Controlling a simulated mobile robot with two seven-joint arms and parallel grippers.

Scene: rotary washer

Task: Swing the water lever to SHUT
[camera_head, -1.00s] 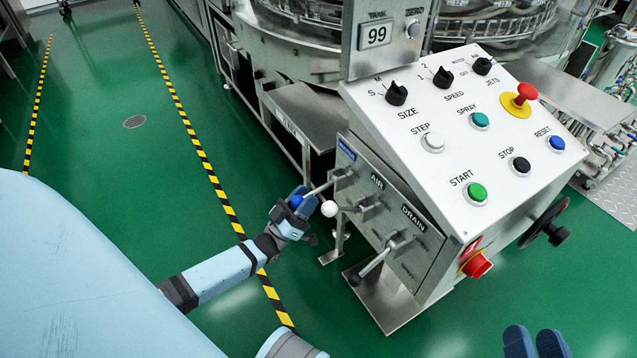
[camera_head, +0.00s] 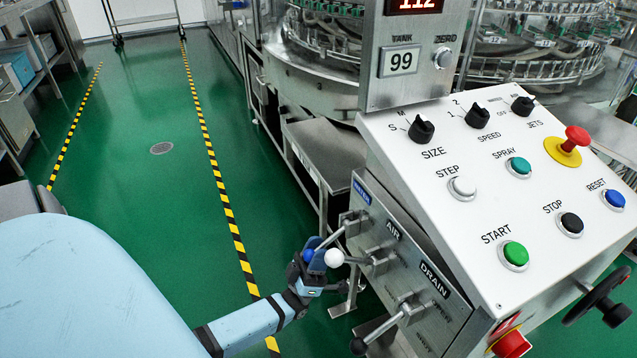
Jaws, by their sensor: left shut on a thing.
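The water lever (camera_head: 334,238) is the top one of three on the side panel of the control cabinet, beside a blue label. It has a metal rod and a blue knob (camera_head: 307,256). My left gripper (camera_head: 314,255) is shut on the blue knob, and the rod points out to the lower left. The white-knobbed air lever (camera_head: 334,258) is just right of my fingers, very close to them. The drain lever (camera_head: 385,328) with a black knob is lower down. Position words by the water lever are too small or hidden to read. My right gripper is out of view.
The sloped white panel (camera_head: 470,211) carries dials, coloured buttons and a red emergency stop (camera_head: 574,138). A black handwheel (camera_head: 598,297) sticks out at the lower right. Green floor (camera_head: 150,195) with striped tape is clear on the left.

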